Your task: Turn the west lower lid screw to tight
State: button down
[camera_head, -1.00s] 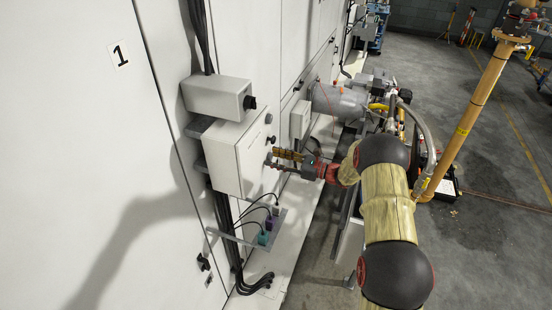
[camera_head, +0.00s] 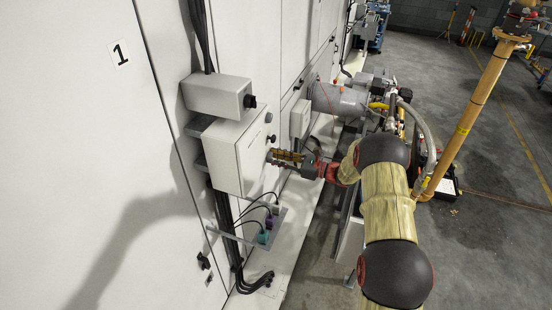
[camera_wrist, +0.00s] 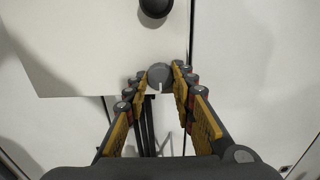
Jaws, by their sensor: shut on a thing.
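The white box on the wall (camera_head: 232,160) carries the lid screw at its lower right corner. In the wrist view the screw (camera_wrist: 159,74) is a round grey head with a white mark pointing down. My gripper (camera_wrist: 160,80) has one fingertip on each side of this head and is shut on it. In the head view my gripper (camera_head: 273,158) reaches the box from the right, its yellow finger pads close together, and the fingers mostly hide the screw.
A dark knob (camera_wrist: 155,6) stands out from the lid above the screw. A smaller grey box (camera_head: 217,97) sits above the white box. Below is a small shelf (camera_head: 245,238) with coloured connectors and black cables. A grey motor-like cylinder (camera_head: 338,100) stands farther along the wall.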

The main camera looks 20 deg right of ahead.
jog(key=shift+b, duration=0.55)
jog(key=n+b, duration=3.5)
jog(key=b, duration=1.1)
jog(key=shift+n, duration=0.4)
jog(key=shift+f, duration=0.1)
jog(key=c, duration=1.5)
grip_release()
